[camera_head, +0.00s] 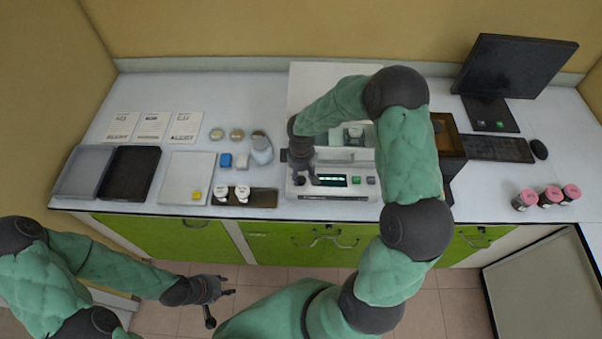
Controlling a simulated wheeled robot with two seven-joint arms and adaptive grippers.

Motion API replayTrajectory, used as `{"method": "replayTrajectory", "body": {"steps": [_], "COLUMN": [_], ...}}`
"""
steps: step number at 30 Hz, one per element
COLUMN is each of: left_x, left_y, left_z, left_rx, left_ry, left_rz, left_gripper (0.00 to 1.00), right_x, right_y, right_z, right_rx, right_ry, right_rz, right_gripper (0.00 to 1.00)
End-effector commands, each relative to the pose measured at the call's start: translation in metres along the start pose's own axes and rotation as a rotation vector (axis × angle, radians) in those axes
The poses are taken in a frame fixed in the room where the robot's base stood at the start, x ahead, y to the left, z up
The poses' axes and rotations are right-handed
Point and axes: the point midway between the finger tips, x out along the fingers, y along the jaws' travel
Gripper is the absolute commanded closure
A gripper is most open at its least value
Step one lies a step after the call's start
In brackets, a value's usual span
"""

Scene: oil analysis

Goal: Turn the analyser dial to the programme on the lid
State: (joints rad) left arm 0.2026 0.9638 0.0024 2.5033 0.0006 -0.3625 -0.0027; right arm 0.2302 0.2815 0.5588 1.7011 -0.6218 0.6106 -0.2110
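The white analyser (345,190) stands at the middle of the bench, with a lit display (330,180) and small buttons on its front. A pale upright panel (305,85) behind it may be its raised lid; I can read no programme on it. My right gripper (306,180) points down at the left of the analyser's front, beside the display. It covers the area there, and I cannot make out the dial or whether the fingers touch it. My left gripper (221,307) is open and empty, in front of the bench above the floor.
Left on the bench are trays (130,175), printed cards (153,126) and white-capped jars (242,193). A brown box (447,140) stands right of the analyser, near a monitor (512,65), keyboard (497,149) and pink-capped jars (550,197). My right arm crosses above the analyser.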

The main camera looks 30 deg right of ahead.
Motion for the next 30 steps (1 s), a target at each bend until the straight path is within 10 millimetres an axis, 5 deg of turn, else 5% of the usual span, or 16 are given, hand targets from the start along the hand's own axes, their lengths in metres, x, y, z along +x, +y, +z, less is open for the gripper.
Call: {"method": "replayTrajectory", "body": {"steps": [8,21,30], "left_x": [0.0,0.0,0.0], "left_y": [0.0,0.0,0.0], "left_z": [0.0,0.0,0.0], "left_rx": [0.0,0.0,0.0], "left_ry": [0.0,0.0,0.0], "left_rz": [0.0,0.0,0.0], "left_gripper": [0.6,0.6,0.6], "right_x": [-0.007,-0.086,-0.117], "right_y": [0.001,0.001,0.0], "right_z": [-0.001,-0.001,-0.001], "right_rx": [0.001,0.0,-0.001], "right_ry": [0.002,0.003,0.001], "right_rz": [0.002,0.003,0.001], "right_gripper": [0.54,0.54,0.54]}}
